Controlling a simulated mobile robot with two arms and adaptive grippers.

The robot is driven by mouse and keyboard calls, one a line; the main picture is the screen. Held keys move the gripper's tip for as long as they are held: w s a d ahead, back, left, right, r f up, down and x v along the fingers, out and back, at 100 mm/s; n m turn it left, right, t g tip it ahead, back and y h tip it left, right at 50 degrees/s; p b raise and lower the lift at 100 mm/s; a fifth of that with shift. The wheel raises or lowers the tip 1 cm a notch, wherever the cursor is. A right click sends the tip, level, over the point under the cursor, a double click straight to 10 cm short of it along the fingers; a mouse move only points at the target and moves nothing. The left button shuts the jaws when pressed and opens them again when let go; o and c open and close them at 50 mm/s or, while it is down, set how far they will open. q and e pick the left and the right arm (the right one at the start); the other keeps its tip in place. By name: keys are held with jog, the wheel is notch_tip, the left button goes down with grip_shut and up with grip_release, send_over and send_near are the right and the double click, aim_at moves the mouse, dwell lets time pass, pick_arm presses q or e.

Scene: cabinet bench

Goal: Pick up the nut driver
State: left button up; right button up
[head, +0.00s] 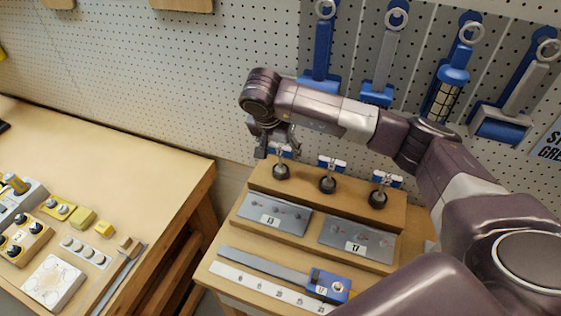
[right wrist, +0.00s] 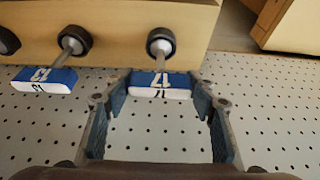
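Three small drivers with blue-and-white handles, thin metal shafts and dark round bases stand along a wooden stepped block (head: 400,218) in the head view: the left one (head: 281,168), the middle one (head: 328,180) and the right one (head: 380,193). My right gripper (head: 272,150) is at the left one. In the right wrist view, a handle marked 17 (right wrist: 160,85) lies between the spread fingers of my right gripper (right wrist: 160,95), with gaps visible on both sides. A handle marked 13 (right wrist: 45,79) is beside it, outside the fingers. My left gripper is not in view.
Grey plates marked 13 (head: 273,213) and 17 (head: 357,240) lie on the block's front. A grey bar with a blue block (head: 330,286) lies before it. Tools hang on the pegboard (head: 200,60) behind. A wooden table (head: 110,160) with small parts stands left, across a gap.

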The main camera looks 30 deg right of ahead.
jog(key=c, duration=0.6)
jog(key=shift+r, duration=0.25)
jog(key=shift+c, duration=0.2)
notch_tip(320, 180, up, 8)
jog(key=b, duration=0.3)
jog(key=shift+w+r, duration=0.1)
jog(key=shift+r, duration=0.7)
jog(key=o, duration=0.6)
jog(key=c, duration=0.7)
jog(key=shift+a+f, duration=0.1)
